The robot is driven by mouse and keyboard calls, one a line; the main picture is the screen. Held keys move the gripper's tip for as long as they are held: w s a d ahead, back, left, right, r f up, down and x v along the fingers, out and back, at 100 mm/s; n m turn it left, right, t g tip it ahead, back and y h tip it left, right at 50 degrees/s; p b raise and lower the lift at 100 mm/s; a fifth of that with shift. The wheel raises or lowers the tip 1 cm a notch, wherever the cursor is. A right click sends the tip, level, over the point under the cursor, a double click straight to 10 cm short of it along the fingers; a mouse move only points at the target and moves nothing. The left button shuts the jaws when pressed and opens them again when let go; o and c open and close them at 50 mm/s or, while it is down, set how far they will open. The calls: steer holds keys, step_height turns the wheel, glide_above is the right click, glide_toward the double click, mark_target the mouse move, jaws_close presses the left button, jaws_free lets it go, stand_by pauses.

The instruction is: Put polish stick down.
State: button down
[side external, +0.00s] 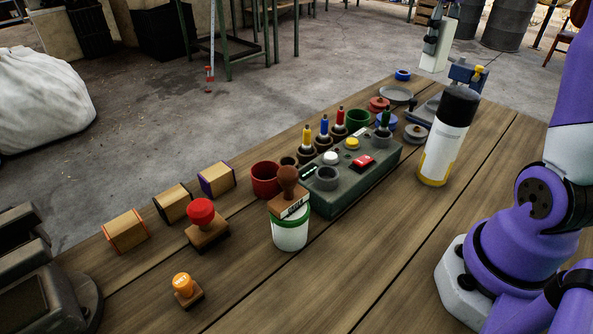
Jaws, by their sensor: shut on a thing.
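My gripper is outside this view, and no polish stick can be made out in a grip.
On the wooden table (400,265) stand a spray can (447,138), a white tub (290,236) with a brown-handled stamp, a red-topped stamp (206,222), an orange-topped stamp (186,290), a red cup (265,181) and wooden blocks (125,231).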

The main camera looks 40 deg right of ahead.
steer(key=w+a+r+n, duration=0.1)
steer(key=w+a+n, duration=0.2)
steer(key=a+n, duration=1.45)
steer(key=s+a+n, duration=0.1)
steer(key=s+a, duration=0.6)
steer(key=a, duration=0.4)
steer(key=s+a+n, duration=0.2)
steer(key=s+a, duration=0.5)
steer(key=a, duration=0.4)
step_height(320, 180, down, 22)
steer(key=shift+c, duration=2.3)
jaws_free()
steer(key=shift+f, duration=0.1)
